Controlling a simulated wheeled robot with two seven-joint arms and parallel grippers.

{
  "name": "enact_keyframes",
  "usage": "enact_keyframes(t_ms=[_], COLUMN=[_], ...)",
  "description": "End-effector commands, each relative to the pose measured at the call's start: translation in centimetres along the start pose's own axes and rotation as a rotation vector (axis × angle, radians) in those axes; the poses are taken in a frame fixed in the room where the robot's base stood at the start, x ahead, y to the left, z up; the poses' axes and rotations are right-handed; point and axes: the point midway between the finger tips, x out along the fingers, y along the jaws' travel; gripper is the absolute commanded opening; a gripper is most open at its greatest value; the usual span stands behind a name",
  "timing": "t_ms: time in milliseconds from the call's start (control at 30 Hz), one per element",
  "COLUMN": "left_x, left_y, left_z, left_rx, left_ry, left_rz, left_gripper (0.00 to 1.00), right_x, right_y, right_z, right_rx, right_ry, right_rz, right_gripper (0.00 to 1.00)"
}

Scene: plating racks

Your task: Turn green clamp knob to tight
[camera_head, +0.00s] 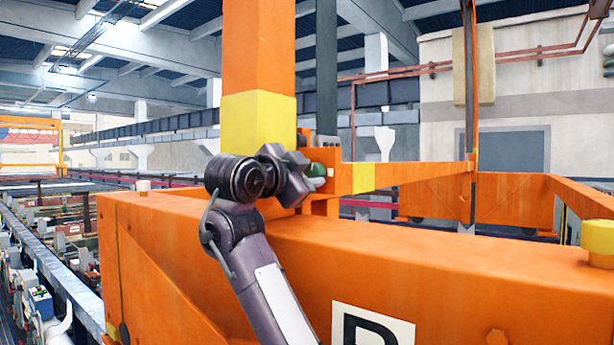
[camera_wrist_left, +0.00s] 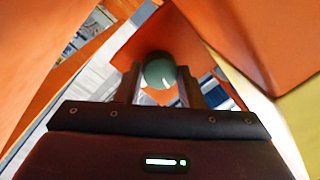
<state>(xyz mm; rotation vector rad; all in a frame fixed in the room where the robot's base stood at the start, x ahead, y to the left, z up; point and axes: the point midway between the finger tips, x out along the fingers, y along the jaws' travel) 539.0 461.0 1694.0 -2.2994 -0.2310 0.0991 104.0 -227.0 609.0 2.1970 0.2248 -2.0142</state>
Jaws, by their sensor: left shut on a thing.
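The green clamp knob (camera_head: 316,170) sits on an orange bracket (camera_head: 332,150) beside the upright post, right of centre in the head view. In the left wrist view the round green knob (camera_wrist_left: 160,72) lies between my two fingers, in front of an orange plate. My left gripper (camera_head: 308,172) reaches it from the left and is shut on it; in the left wrist view the fingers (camera_wrist_left: 160,90) stand on both sides of the knob. The knob's turn position and any mark on it cannot be made out. My right gripper is not in view.
A large orange beam (camera_head: 260,265) with a letter plate (camera_head: 371,328) lies below my left arm. An orange and yellow post (camera_head: 259,120) rises close behind the gripper. A horizontal orange arm (camera_head: 420,174) extends right from the bracket. Orange walls hem the wrist on both sides.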

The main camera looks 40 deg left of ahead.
Motion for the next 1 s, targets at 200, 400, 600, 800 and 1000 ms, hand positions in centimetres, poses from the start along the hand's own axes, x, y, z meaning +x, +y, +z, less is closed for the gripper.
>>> enact_keyframes(t_ms=[200,400,600,800,1000], left_x=[0.0,-0.1,-0.1,-0.1,0.0], left_y=[0.4,0.5,0.5,0.4,0.3], left_z=[0.5,0.7,0.7,0.7,0.7], left_rx=[0.103,0.266,0.455,0.645,0.834], left_ry=[0.006,0.015,0.026,0.037,0.047], left_rz=[-0.008,-0.020,-0.030,-0.041,-0.052], left_gripper=[0.12,0.12,0.12,0.12,0.12], right_x=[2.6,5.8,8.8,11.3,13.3], right_y=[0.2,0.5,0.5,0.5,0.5], right_z=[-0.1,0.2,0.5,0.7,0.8], right_rx=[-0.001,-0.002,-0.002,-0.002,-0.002], right_ry=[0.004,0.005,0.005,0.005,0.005], right_rz=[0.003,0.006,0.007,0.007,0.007], right_gripper=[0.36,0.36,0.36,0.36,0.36])
